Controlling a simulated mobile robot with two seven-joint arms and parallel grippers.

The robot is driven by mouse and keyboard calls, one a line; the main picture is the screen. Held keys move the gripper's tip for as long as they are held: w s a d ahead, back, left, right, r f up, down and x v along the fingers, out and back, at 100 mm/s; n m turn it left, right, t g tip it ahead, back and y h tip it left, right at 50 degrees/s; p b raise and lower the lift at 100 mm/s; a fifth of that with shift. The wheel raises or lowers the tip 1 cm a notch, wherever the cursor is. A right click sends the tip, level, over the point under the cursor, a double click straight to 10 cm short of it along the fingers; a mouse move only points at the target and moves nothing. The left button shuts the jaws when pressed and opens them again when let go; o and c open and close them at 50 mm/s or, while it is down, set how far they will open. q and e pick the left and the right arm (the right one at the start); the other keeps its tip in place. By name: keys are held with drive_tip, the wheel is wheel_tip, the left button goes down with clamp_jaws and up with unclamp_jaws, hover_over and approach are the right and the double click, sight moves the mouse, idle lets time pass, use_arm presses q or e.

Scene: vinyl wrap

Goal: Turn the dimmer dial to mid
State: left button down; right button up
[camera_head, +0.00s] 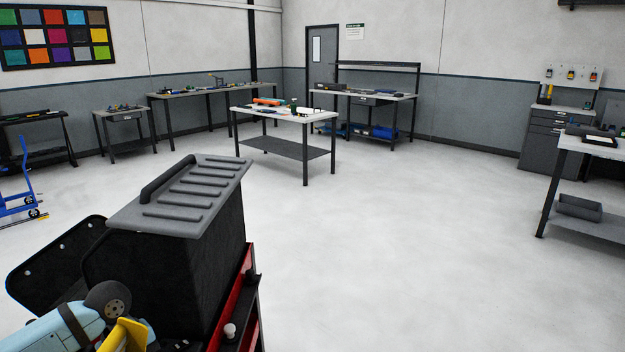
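I cannot make out a dimmer dial anywhere in the head view. Neither of my grippers shows in the view.
A black case with a grey ribbed lid (190,192) and a red cart (246,285) stand close at lower left, beside a light blue tool (62,330). A work table (270,112) stands mid-room; a bench (597,148) is at right. The floor (420,240) between is clear.

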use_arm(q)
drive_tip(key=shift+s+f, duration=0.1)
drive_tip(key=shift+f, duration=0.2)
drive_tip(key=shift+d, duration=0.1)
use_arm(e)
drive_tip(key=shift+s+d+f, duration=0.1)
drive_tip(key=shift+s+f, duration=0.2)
